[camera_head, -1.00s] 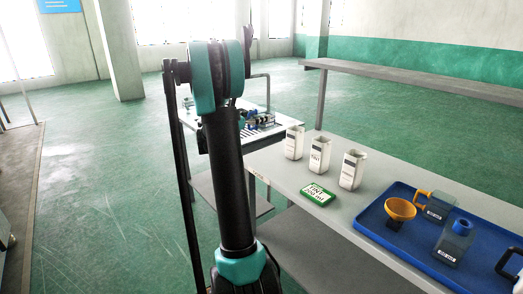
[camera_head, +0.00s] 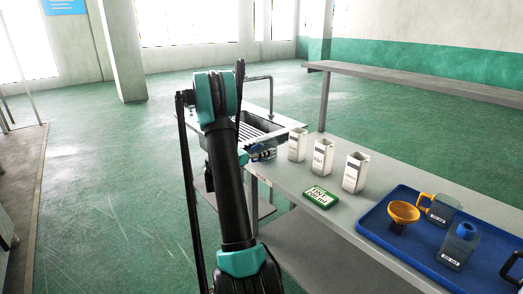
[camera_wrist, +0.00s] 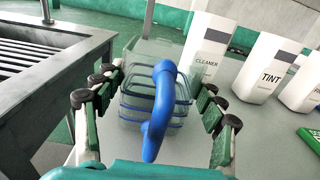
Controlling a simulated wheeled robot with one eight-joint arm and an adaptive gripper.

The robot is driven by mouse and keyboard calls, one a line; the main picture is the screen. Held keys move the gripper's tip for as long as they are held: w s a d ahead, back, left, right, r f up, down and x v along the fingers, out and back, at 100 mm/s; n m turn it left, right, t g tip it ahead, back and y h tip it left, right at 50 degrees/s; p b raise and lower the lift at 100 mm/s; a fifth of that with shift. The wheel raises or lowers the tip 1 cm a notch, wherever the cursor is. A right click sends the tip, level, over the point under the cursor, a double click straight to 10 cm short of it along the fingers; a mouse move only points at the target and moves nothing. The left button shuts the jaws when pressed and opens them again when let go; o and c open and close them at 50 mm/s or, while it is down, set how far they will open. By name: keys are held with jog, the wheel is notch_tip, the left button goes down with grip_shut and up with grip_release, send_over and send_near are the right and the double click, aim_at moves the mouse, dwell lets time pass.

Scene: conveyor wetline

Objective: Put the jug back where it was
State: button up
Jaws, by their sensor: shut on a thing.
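A clear jug (camera_wrist: 133,103) with a blue handle (camera_wrist: 160,100) is between the fingers of my gripper (camera_wrist: 152,115) in the wrist view. The gripper is shut on it. The jug appears upright, near the left end of the grey table (camera_wrist: 256,150), next to the white cleaner container (camera_wrist: 206,50). I cannot tell whether its base touches the table. In the head view my gripper (camera_head: 262,152) is partly hidden behind my arm, and the jug is hardly visible there.
White containers (camera_head: 323,157) stand in a row, with a green sign (camera_head: 320,197) in front. A blue tray (camera_head: 395,246) holds an orange funnel (camera_head: 403,213), a yellow-handled jug (camera_head: 442,209) and a blue-topped bottle (camera_head: 458,247). A slatted sink (camera_head: 250,130) stands behind left.

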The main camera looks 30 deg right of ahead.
jog(key=shift+f, duration=0.15)
jog(key=o, duration=1.4)
jog(key=shift+o, duration=0.2)
jog(key=shift+a, duration=0.1)
jog(key=a, duration=1.2)
jog(key=s+a+f+m+t+y, duration=0.1)
jog(key=s+a+f+m+y, duration=0.2)
jog(key=s+a+m+y, duration=0.3)
jog(key=s+a+f+m+t+y, duration=0.1)
jog(key=s+a+f+m+y, duration=0.2)
jog(key=s+a, duration=0.9)
jog(key=s+a+f+m+t+y, duration=0.1)
jog(key=s+a+f+m+y, duration=0.1)
jog(key=s+a+m+y, duration=0.7)
jog(key=shift+s+a+f+m, duration=0.35)
jog(key=shift+a+f+m, duration=0.05)
jog(key=shift+a, duration=0.8)
